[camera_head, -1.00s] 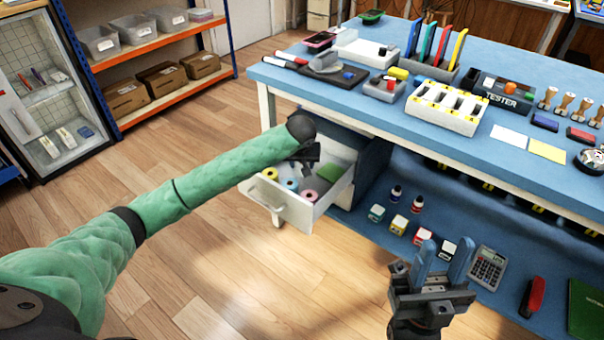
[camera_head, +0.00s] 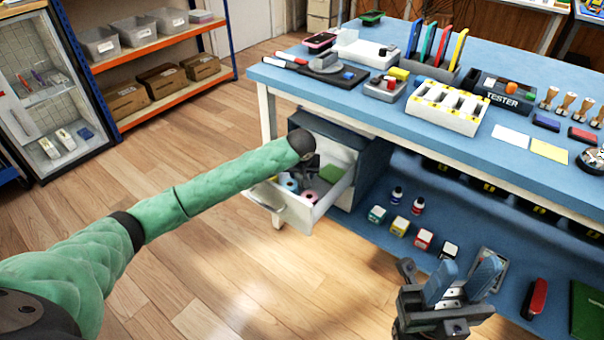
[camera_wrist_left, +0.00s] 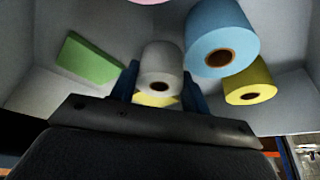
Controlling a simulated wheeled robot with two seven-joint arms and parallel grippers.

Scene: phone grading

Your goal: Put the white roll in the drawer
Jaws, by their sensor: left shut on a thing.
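The open white drawer (camera_head: 299,214) juts out from the grey cabinet under the blue bench. My left gripper (camera_head: 306,184) reaches down inside it, partly hidden by my arm in the head view. In the left wrist view my left gripper (camera_wrist_left: 158,92) has its blue fingers shut on the white roll (camera_wrist_left: 161,60), which is held between them above or at the drawer floor; I cannot tell whether it touches. The white roll is not clear in the head view. My right gripper (camera_head: 462,284) is open and empty at the lower right, away from the drawer.
In the drawer lie a blue roll (camera_wrist_left: 221,36), a yellow roll (camera_wrist_left: 250,82), a pink roll (camera_head: 309,197) and a green block (camera_wrist_left: 87,60). The blue bench top (camera_head: 375,118) overhangs the cabinet. Small bottles and boxes stand on the lower shelf to the right.

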